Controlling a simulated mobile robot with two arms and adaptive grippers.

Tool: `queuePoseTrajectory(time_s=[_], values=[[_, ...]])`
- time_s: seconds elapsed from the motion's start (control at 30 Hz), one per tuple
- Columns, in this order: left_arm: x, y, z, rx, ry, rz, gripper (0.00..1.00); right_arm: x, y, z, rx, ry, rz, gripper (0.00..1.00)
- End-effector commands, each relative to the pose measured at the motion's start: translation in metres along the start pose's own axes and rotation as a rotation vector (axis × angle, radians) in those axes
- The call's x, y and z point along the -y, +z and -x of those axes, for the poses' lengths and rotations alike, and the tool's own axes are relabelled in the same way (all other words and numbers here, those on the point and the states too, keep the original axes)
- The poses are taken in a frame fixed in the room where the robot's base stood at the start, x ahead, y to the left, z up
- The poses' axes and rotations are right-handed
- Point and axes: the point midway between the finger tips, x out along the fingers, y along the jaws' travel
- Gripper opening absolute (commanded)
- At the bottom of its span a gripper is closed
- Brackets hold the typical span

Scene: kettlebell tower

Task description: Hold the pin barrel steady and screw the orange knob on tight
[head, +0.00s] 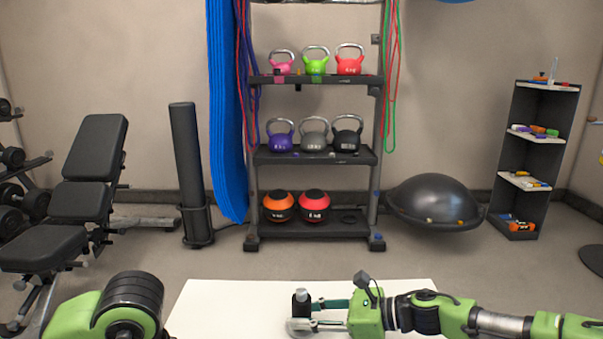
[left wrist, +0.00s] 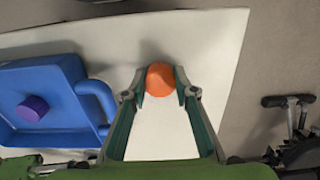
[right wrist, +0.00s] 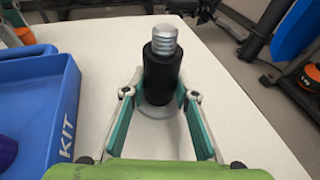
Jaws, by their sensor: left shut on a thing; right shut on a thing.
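The pin barrel (right wrist: 162,72) is a black cylinder with a bare silver threaded top (right wrist: 164,38), standing upright on a pale round base (right wrist: 170,118) on the white table. My right gripper (right wrist: 160,98) is shut around the barrel's black body, low down. In the head view the barrel (head: 301,302) stands near the table's middle, with my right gripper (head: 305,316) reaching it from the right. The orange knob (left wrist: 160,79) shows in the left wrist view between the fingertips of my left gripper (left wrist: 160,88), which is shut on it. The knob is apart from the barrel.
The white table (head: 225,295) has clear room around the barrel. A blue tray marked KIT (right wrist: 65,120) sits on it; a purple piece (left wrist: 33,108) lies inside. Beyond stand a kettlebell rack (head: 315,155), a bench (head: 80,205) and a corner shelf (head: 540,155).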

Motion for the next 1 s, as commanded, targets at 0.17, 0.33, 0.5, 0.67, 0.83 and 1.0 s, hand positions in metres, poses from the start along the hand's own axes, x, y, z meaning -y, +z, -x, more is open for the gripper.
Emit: queuePoseTrajectory(time_s=[0.17, 0.33, 0.5, 0.67, 0.83, 1.0], values=[[0.000, 0.000, 0.000, 0.000, 0.000, 0.000, 0.01, -0.001, -0.004, -0.001, -0.005, 0.001, -0.002, 0.01], [0.000, 0.000, 0.000, 0.000, 0.000, 0.000, 0.01, -0.001, -0.005, -0.001, -0.006, 0.002, -0.002, 0.01], [0.000, 0.000, 0.000, 0.000, 0.000, 0.000, 0.01, -0.002, -0.005, -0.001, -0.007, 0.002, -0.003, 0.01], [-0.001, -0.002, 0.000, 0.000, 0.000, -0.001, 0.01, -0.002, -0.006, -0.001, -0.007, 0.003, -0.003, 0.01], [-0.008, -0.025, 0.005, -0.002, 0.001, -0.025, 0.01, -0.002, -0.006, -0.001, -0.008, 0.003, -0.003, 0.01], [-0.022, -0.073, 0.019, -0.004, 0.000, -0.083, 0.01, -0.002, -0.006, -0.001, -0.008, 0.004, -0.003, 0.01]])
